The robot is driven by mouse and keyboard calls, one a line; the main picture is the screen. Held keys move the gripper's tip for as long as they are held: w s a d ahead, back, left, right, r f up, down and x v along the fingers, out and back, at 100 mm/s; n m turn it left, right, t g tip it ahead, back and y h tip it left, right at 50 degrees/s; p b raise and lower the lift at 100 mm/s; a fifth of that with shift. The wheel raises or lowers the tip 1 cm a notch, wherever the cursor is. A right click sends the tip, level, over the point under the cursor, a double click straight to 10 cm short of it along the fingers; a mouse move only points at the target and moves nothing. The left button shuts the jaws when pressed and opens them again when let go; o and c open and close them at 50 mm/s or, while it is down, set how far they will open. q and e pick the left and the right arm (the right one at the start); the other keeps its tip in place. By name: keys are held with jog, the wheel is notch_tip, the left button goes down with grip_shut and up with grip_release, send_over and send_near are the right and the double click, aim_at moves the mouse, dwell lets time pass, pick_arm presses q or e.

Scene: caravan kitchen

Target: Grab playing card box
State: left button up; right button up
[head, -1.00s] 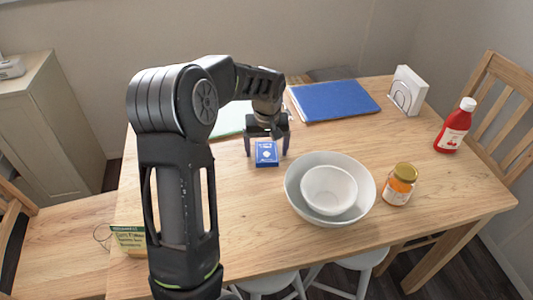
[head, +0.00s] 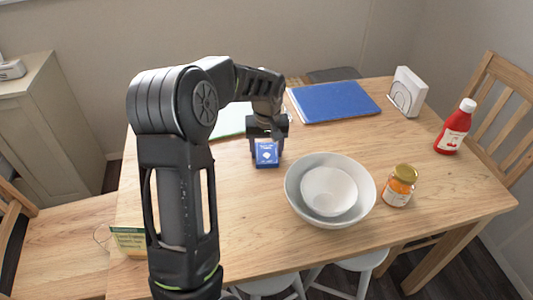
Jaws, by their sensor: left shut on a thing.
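The playing card box (head: 266,156) is small and blue with a white mark on its top. It lies on the wooden table, left of the bowls in the head view. My left gripper (head: 266,149) comes down over it from behind, with one finger at each side of the box. The fingers are shut on the box, which appears to rest on the table still. The far part of the box is hidden under the gripper. My right gripper is not in view.
Two nested white bowls (head: 298,200) stand right of the box, near an orange jar (head: 399,186). A red ketchup bottle (head: 455,127), a napkin holder (head: 408,91) and a blue folder (head: 334,101) are farther off. A tea box (head: 128,240) stands at the front left.

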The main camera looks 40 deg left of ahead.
aim_at(267, 153)
pick_arm(q)
notch_tip(267, 153, up, 10)
jog(key=shift+p, duration=0.35)
dwell(0.7)
